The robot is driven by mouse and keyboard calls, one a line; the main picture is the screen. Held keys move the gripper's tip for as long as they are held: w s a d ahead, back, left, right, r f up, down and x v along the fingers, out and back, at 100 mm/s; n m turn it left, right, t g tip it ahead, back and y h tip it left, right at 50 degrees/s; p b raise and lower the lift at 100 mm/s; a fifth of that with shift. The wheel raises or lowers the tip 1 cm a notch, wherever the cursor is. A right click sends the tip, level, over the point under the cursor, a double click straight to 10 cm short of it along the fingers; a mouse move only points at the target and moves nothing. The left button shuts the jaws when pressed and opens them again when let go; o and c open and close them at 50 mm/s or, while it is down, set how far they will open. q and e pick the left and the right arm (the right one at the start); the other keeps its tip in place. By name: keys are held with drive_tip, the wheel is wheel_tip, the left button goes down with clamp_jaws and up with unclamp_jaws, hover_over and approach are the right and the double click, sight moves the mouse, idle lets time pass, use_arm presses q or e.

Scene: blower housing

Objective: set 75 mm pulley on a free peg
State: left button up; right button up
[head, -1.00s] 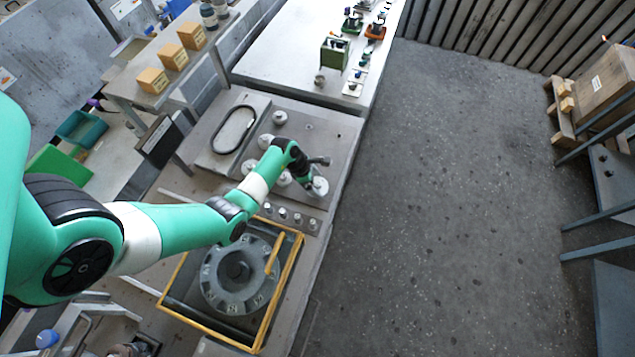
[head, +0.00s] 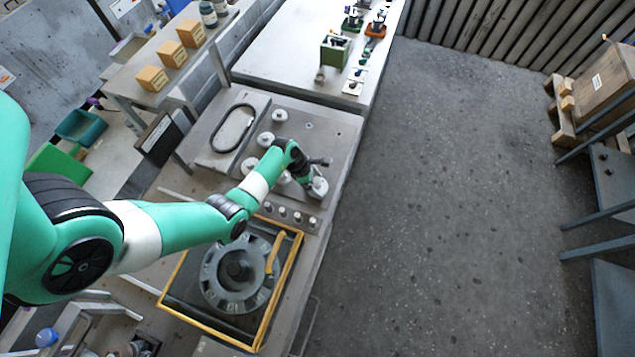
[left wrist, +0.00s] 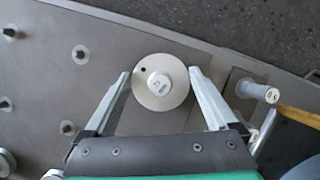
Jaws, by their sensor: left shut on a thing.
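My left gripper (head: 317,186) is at the right part of the grey plate, near its edge. In the left wrist view its two fingers (left wrist: 162,76) are closed against both sides of a pale round pulley (left wrist: 145,92) with a raised white hub. The hub marking is too small to read. The pulley also shows under the gripper in the head view (head: 319,190). I cannot tell whether it touches the plate. Short bare pegs show in the left wrist view, such as one at the upper left (left wrist: 80,54) and one lower down (left wrist: 67,127). My right gripper is out of view.
Several other pale pulleys (head: 280,116) stand on the grey plate (head: 330,132). A row of small posts (head: 282,212) stands in front of it. A yellow-edged frame (head: 292,262) holds the round blower housing (head: 212,285). A black belt loop (head: 233,129) lies behind.

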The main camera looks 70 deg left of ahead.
use_arm(q)
drive_tip(key=shift+f, duration=0.15)
idle(0.3)
drive_tip(key=shift+f+b, duration=0.3)
drive_tip(key=shift+f, duration=0.1)
drive_tip(key=o, duration=1.1)
wheel_tip(320, 180, up, 8)
drive_tip(key=p, duration=0.8)
drive_tip(key=shift+f, duration=0.25)
